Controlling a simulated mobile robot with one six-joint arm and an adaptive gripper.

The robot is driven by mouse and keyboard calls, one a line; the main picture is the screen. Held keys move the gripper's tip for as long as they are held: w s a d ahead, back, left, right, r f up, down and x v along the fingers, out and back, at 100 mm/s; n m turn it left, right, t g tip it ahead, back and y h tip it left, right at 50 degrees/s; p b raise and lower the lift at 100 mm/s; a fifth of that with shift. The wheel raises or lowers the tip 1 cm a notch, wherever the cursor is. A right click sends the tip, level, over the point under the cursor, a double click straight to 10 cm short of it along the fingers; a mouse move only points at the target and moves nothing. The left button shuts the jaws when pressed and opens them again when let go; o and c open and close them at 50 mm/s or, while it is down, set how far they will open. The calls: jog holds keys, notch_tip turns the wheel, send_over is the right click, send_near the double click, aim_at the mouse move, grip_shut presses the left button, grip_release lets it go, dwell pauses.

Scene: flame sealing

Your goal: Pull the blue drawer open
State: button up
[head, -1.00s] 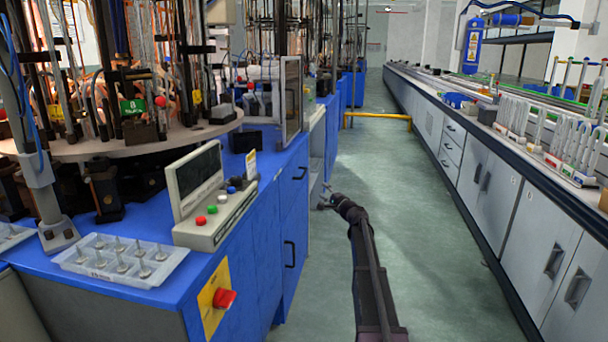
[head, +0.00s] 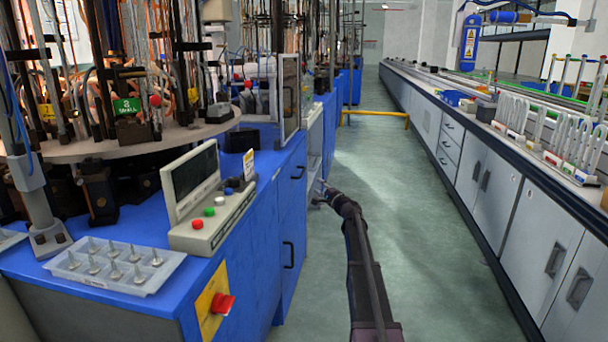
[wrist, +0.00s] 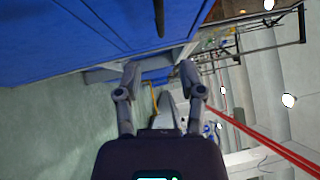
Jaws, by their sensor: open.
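The blue drawer front (head: 291,190) is on the side of the blue cabinet in the head view, with a dark bar handle (head: 299,172). It looks closed. A second dark handle (head: 288,254) sits lower, on a blue front below. My gripper (head: 319,194) is in the aisle just right of the cabinet side, farther along than the handle. In the wrist view my gripper (wrist: 160,78) is open, with nothing between its fingers. A blue face (wrist: 70,35) fills the upper left there, and a dark handle (wrist: 159,18) shows beyond the fingertips, not touched.
A control console (head: 212,205) and a tray of metal pieces (head: 115,268) stand on the blue cabinet top. A red knob (head: 222,303) sticks out at its near end. Grey cabinets (head: 500,195) line the right. The green aisle floor (head: 400,200) is clear up to a yellow rail (head: 375,113).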

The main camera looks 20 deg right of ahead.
aim_at(302, 173)
jog(key=p+x, duration=0.1)
jog(key=x, duration=1.1)
jog(key=shift+w+r, duration=0.1)
jog(key=shift+w, duration=0.05)
grip_shut()
